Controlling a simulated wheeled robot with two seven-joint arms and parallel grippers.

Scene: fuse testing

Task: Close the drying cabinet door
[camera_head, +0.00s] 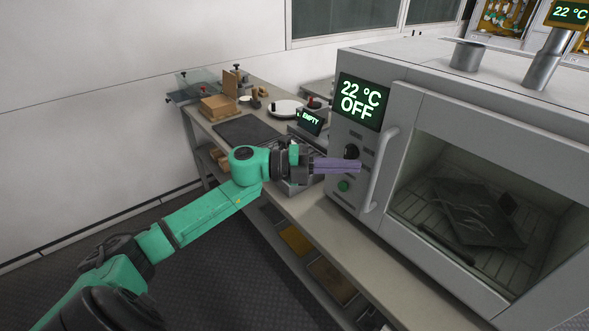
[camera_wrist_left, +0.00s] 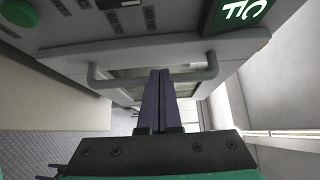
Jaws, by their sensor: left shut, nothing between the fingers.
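The drying cabinet (camera_head: 350,55) is a large grey box on the right, with a display reading 22 °C OFF. Its door (camera_head: 405,100) has a dark window and a vertical bar handle (camera_head: 383,165). The door looks flush or nearly flush with the front; I cannot tell if a small gap is left. In the left wrist view the handle (camera_wrist_left: 105,86) runs across behind the fingers. My left gripper (camera_head: 357,165), with purple fingers, is shut and empty. Its tips are in front of the control panel, just left of the handle; contact is not clear. My right gripper is not in view.
A dark knob (camera_head: 351,151) and a green button (camera_head: 344,186) sit on the panel close to the fingers. The bench (camera_head: 210,128) behind my left arm holds a dark mat, a wooden block and a display reading EMPTY. Dark floor lies at the front left.

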